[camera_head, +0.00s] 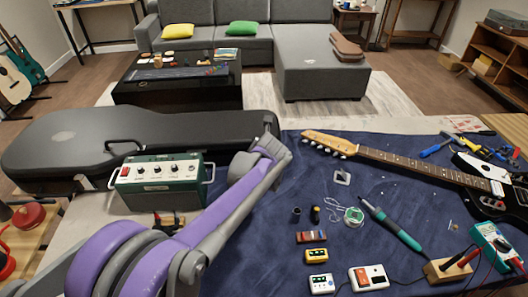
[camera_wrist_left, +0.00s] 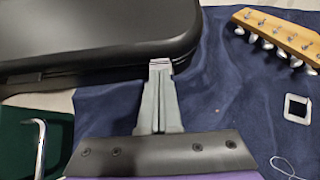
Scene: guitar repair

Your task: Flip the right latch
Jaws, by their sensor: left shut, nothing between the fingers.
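The closed black guitar case (camera_head: 60,140) lies at the left of the table, with its handle (camera_head: 125,143) on the near side. My left gripper (camera_head: 268,140) is at the right end of the case in the head view. In the left wrist view its fingers (camera_wrist_left: 159,66) are shut and empty, with their tips at the lower edge of the case (camera_wrist_left: 90,35); I cannot tell whether they touch it. A small metal fitting (camera_wrist_left: 20,79) shows on the case edge, but I cannot tell if it is a latch. No right latch is clearly visible. My right gripper is not in view.
A green amplifier (camera_head: 158,185) with side handles stands in front of the case. An electric guitar (camera_head: 400,160) lies on the blue mat (camera_head: 270,230) to the right. Pedals, a soldering iron (camera_head: 392,225) and a multimeter (camera_head: 494,245) lie nearer.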

